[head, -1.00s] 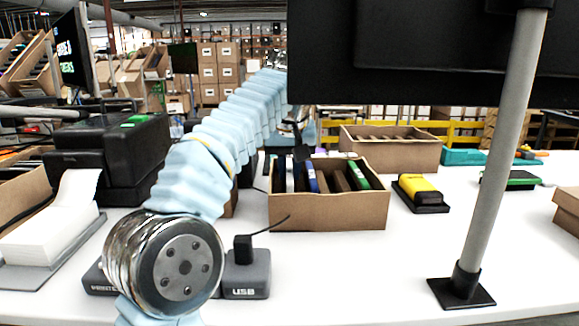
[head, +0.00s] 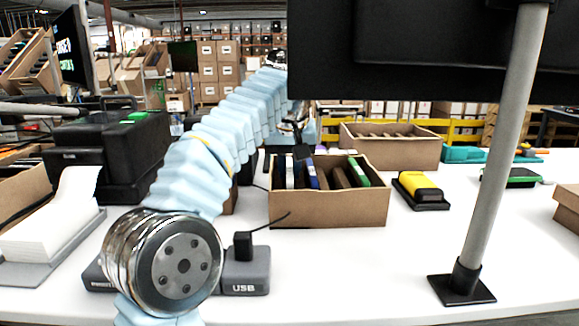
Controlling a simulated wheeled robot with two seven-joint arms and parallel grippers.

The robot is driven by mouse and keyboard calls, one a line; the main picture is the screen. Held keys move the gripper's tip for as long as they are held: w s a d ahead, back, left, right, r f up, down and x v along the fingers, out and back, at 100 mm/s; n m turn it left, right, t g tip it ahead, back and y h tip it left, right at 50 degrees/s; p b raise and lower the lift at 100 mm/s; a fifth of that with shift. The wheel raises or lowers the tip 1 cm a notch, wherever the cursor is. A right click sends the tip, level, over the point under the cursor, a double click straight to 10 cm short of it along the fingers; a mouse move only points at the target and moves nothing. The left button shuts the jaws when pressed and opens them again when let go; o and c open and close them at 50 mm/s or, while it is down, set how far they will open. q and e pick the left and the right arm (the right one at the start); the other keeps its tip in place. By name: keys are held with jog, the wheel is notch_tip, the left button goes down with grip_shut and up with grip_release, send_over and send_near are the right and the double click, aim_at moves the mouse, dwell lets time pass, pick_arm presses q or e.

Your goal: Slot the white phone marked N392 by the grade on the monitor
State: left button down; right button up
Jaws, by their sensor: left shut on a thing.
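My left arm reaches to the back, and its dark gripper (head: 301,146) is over the front brown carton (head: 330,212). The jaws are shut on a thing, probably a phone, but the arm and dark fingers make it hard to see. Several thin phones stand on edge in this carton. A white one (head: 289,172) is just below and left of the gripper, a blue one (head: 312,176) beside it, and a green-edged one (head: 359,172) at the right. No N392 mark is readable. A monitor (head: 72,47) at the far left shows white and green text, too oblique to read. My right gripper is not in view.
A second slotted carton (head: 390,152) stands behind. A yellow-and-black device (head: 420,190) lies to the right. A monitor's pole (head: 500,150) and dark back (head: 430,50) block the right side. A USB block (head: 247,272) and printer (head: 110,150) are near my arm. The front centre table is clear.

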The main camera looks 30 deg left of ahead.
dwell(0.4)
pick_arm(q)
jog(key=c, duration=0.9)
grip_release()
jog(key=shift+c, duration=0.2)
jog(key=p+v, duration=0.2)
jog(key=v, duration=0.4)
jog(key=shift+r+p, duration=0.15)
jog(key=shift+p, duration=0.2)
jog(key=shift+s+d+r, duration=0.2)
jog(key=shift+s+r, duration=0.1)
jog(key=shift+r, duration=0.25)
